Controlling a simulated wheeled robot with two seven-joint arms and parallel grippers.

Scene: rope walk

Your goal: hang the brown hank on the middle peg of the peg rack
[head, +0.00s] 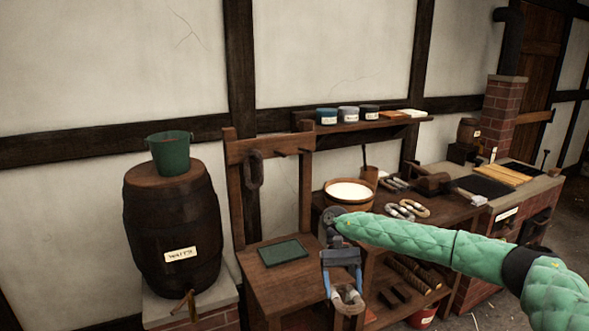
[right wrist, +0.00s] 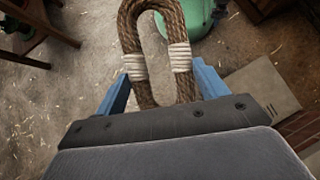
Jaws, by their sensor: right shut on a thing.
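The brown hank (right wrist: 133,25) is a rope loop with two white bindings. It sits between the blue fingers of my right gripper (right wrist: 155,85), which is shut on it; the loop reaches out beyond the fingers. In the head view my right gripper (head: 346,290) points down with the hank (head: 348,308) at its tips, in front of the bench and right of the rack. The peg rack (head: 268,147) is a wooden frame with a top rail. Its middle peg (head: 280,154) is bare. A dark hank (head: 254,170) hangs at the left peg. My left gripper is out of view.
A green mat (head: 284,253) lies on the wooden bench below the rack. A barrel (head: 172,225) with a green bucket (head: 169,153) stands left. A bucket of white stuff (head: 349,192) and several hanks stand on the table to the right. The space before the rail is clear.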

